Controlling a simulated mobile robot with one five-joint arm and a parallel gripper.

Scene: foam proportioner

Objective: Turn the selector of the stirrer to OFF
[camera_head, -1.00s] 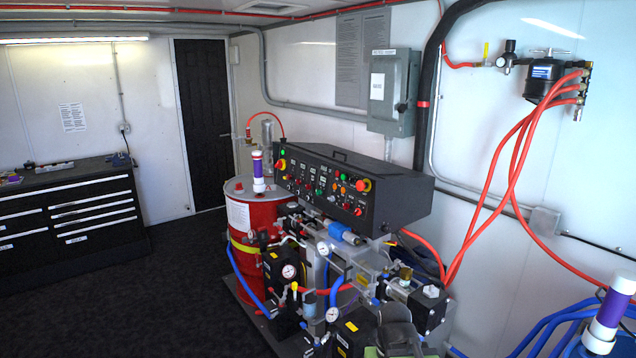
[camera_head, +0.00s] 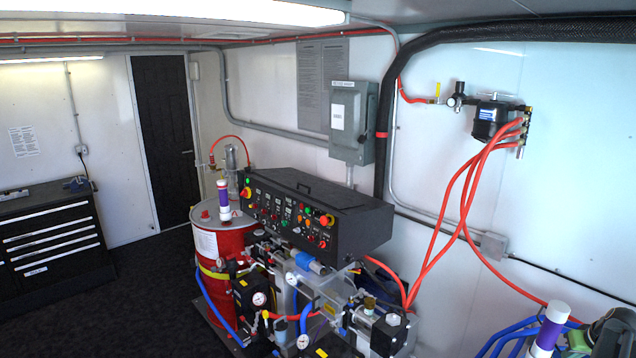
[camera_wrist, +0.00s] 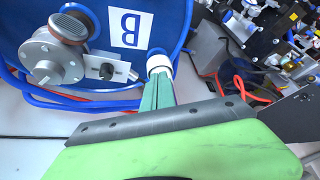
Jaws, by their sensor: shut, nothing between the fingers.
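In the wrist view, a round grey metal unit (camera_wrist: 54,61) with a brown-topped cylinder (camera_wrist: 71,25) sits by a blue drum (camera_wrist: 205,20) marked B. Beside it is a small metal plate (camera_wrist: 119,72) with a dark knob (camera_wrist: 107,71), which looks like the stirrer's selector. Its setting is too small to read. My gripper (camera_wrist: 158,80) has its green fingers shut and empty, to the right of the knob and apart from it. The fingertips overlap a white collar (camera_wrist: 160,63) in the picture; contact is unclear. My gripper's tips are hidden in the head view.
A white and purple tube (camera_head: 549,330) stands at the lower right among blue hoses (camera_head: 510,335), close to my arm. Left of it are the pump assembly, the black control panel (camera_head: 320,215) and a red drum (camera_head: 222,237). Red hoses (camera_head: 465,215) hang along the wall.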

